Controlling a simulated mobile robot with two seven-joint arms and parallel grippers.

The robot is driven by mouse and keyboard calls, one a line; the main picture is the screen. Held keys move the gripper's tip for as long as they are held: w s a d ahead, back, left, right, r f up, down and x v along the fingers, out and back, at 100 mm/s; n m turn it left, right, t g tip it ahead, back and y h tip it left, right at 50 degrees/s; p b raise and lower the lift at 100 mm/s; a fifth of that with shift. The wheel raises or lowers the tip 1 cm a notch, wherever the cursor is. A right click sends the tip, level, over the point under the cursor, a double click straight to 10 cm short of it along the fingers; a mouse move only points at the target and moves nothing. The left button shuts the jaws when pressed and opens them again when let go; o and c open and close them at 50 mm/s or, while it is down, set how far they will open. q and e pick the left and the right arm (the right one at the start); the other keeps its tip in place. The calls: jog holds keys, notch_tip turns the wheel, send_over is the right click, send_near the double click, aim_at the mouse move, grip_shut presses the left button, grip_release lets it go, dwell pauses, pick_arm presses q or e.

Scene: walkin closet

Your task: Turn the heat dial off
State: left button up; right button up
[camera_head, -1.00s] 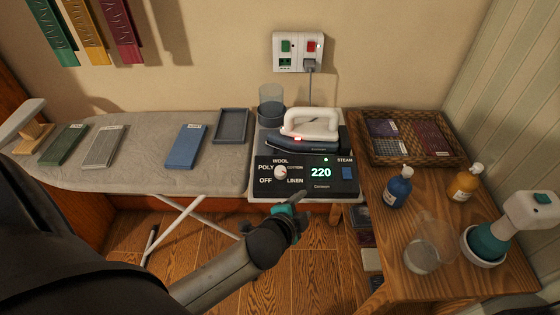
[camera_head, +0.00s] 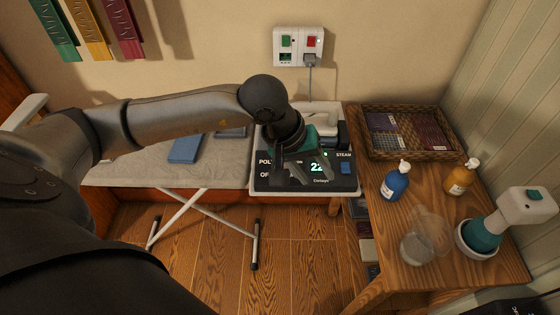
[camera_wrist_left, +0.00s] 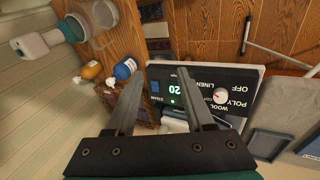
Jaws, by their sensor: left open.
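The black control panel (camera_head: 345,184) of the ironing station has the labels POLY, WOOL, LINEN and OFF, and a lit display. My left gripper (camera_head: 318,181) is open and empty above the panel, its fingers in front of the display. In the head view the gripper and wrist hide the dial and part of the iron. In the left wrist view the white round dial (camera_wrist_left: 220,96) shows on the panel, to the right of my open left gripper (camera_wrist_left: 160,79), apart from it. Its exact pointing direction is too small to tell. My right gripper is not in view.
The iron (camera_head: 328,118) stands behind the panel, partly covered by my arm. A wall socket (camera_head: 298,45) with a plug is above. A blue bottle (camera_head: 396,184), an amber bottle (camera_head: 462,180), a clear jug (camera_head: 420,243) and a wicker tray (camera_head: 405,158) crowd the side table.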

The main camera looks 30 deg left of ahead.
pick_arm(q)
jog(key=w+a+r+m+y, duration=0.2)
jog(key=a+y, duration=0.3)
jog(key=a, duration=0.6)
jog(key=shift+t, duration=0.4)
jog(key=x, duration=1.5)
jog(key=shift+s+d+f, duration=0.1)
jog(key=shift+s+f, duration=0.15)
grip_shut()
